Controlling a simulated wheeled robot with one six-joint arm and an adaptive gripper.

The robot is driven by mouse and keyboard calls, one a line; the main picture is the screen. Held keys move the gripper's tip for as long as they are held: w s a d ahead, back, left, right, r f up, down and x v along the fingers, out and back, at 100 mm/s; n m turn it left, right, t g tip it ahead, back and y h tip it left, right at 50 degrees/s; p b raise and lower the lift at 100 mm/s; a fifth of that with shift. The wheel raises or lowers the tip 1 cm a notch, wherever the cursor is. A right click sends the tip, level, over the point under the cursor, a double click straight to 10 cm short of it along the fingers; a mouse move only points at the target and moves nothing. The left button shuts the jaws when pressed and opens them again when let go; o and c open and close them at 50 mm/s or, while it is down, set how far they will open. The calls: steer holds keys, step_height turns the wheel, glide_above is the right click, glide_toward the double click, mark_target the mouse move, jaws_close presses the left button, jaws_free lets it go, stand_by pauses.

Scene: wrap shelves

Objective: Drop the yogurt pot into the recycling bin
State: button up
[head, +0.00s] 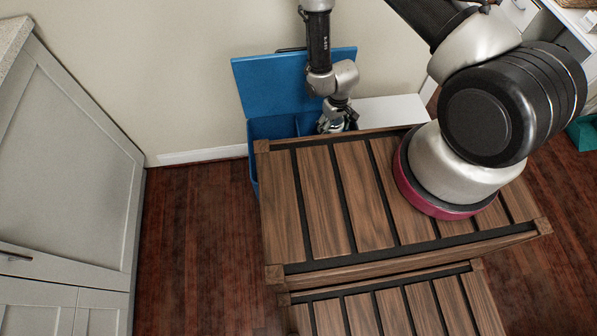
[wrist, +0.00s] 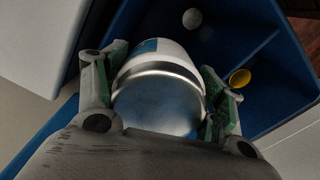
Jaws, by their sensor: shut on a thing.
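The yogurt pot (wrist: 158,105) is white with a patch of blue and a shiny silver end that faces the wrist camera. My gripper (wrist: 163,68) is shut on it, with a green-padded finger on each side. In the head view my gripper (head: 337,118) is over the right part of the blue recycling bin (head: 268,128), and the pot cannot be made out there. The bin's lid (head: 285,84) stands open against the wall. In the wrist view the open bin (wrist: 215,38) lies beyond the pot, with a divider (wrist: 252,50) inside.
In the bin, a small white round thing (wrist: 191,18) and a yellow cup-like thing (wrist: 239,78) lie on opposite sides of the divider. A slatted wooden shelf unit (head: 350,200) stands in front of the bin. Grey cabinets (head: 70,150) are on the left, with bare floor between.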

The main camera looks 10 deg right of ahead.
steer(key=shift+f, duration=0.9)
steer(key=o, duration=1)
step_height(320, 180, up, 12)
